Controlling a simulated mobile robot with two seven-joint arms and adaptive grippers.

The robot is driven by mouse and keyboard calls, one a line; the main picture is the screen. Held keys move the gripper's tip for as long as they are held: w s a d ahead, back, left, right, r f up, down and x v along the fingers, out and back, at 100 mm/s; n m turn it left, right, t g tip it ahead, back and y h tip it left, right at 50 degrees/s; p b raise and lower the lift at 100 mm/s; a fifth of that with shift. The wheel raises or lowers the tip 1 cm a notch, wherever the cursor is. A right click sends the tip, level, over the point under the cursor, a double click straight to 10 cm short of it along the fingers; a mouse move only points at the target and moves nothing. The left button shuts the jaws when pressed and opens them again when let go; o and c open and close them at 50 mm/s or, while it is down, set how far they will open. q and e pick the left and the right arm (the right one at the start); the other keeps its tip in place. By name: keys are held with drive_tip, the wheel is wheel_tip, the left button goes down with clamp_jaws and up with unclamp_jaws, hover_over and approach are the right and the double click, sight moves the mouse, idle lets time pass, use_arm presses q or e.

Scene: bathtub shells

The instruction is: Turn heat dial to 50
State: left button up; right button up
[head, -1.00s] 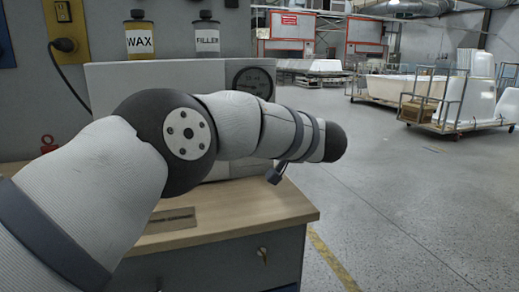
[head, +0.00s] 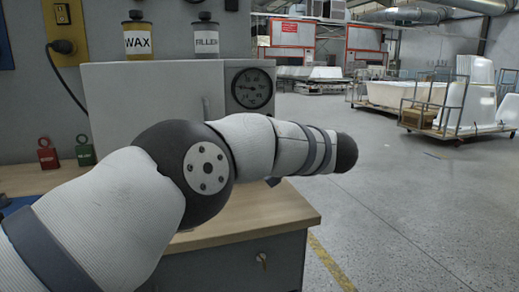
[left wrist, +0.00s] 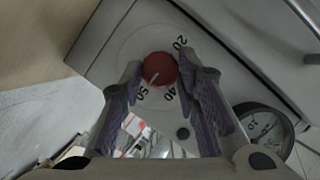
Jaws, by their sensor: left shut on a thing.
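The red heat dial (left wrist: 158,66) sits on a pale round plate on the light grey box, with 20, 40 and 50 printed around it. Its white line points to the lower left in the left wrist view, near the 50; the exact reading is unclear. My left gripper (left wrist: 160,71) has one finger on each side of the dial and is shut on it. In the head view my left arm crosses the box (head: 140,88) and hides the dial and most of the gripper. My right gripper is in neither view.
A black gauge (head: 252,88) is on the box's right side. WAX (head: 137,38) and FILLER (head: 206,38) bottles stand above it. Red (head: 47,155) and green (head: 85,150) padlocks are at left. The wooden bench top (head: 270,212) is below; open floor lies to the right.

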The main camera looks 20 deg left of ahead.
use_arm(q)
drive_tip(key=o, duration=1.2)
drive_tip(key=shift+c, duration=0.2)
drive_tip(key=v, duration=1.2)
